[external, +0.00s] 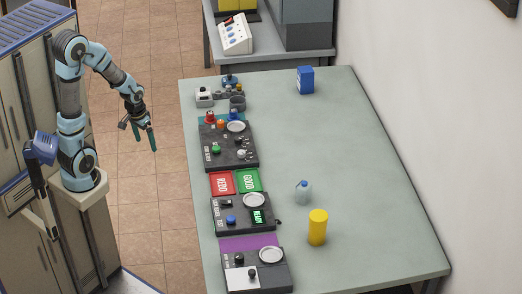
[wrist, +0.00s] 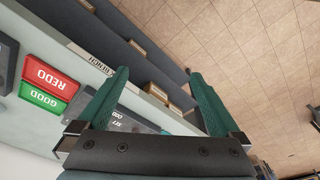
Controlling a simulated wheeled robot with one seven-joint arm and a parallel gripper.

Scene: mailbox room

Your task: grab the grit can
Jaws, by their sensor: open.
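A yellow cylindrical can (external: 318,228) stands upright on the table toward the near right in the external view. It is the only clearly can-shaped thing there, but I cannot read the word grit on it. My gripper (external: 145,140) is open and empty in the air left of the table, well apart from the yellow can. In the wrist view my gripper's (wrist: 158,76) two green fingers are spread with nothing between them. The yellow can is not in the wrist view.
The table (external: 345,150) has free room down its middle. A pale blue bottle (external: 303,193) stands left of and behind the yellow can. A blue box (external: 305,80) stands at the far end. Dark stations, a red REDO tray (external: 222,183) and a green GOOD tray (external: 248,180) line the left edge.

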